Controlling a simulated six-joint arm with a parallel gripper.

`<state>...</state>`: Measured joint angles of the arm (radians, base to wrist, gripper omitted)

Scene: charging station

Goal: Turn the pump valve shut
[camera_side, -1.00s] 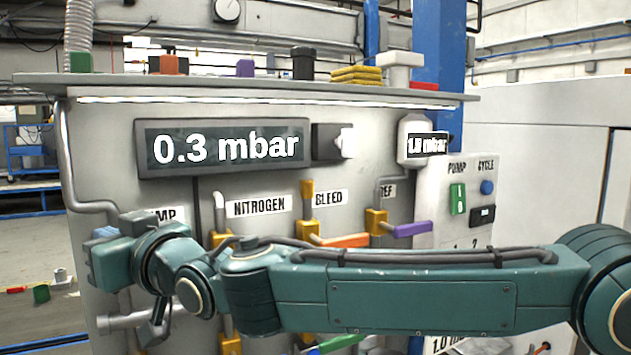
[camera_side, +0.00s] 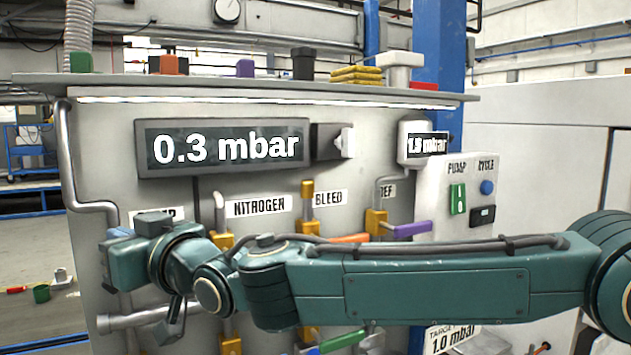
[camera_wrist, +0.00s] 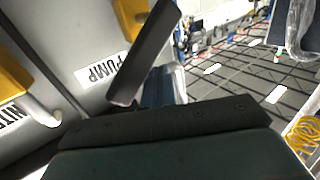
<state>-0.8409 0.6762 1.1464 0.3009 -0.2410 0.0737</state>
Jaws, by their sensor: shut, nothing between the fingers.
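The pump valve's blue handle (camera_side: 120,233) shows only in part at the left of the panel in the side view, behind my wrist. Its PUMP label (camera_wrist: 101,71) is readable in the wrist view; in the side view my arm covers part of it. A yellow valve body (camera_wrist: 131,15) stands above that label in the wrist view, with a blue surface (camera_wrist: 162,84) partly hidden behind my finger. My gripper (camera_side: 175,335) is shut and empty, in front of the panel below the blue handle. I cannot tell whether it touches the valve. The handle's full angle is hidden.
The large display (camera_side: 225,148) reads 0.3 mbar. The yellow nitrogen valve (camera_side: 222,240), orange bleed handle (camera_side: 350,239) and purple handle (camera_side: 411,230) are right of the pump valve. A horizontal grey pipe (camera_side: 135,320) lies low at the left.

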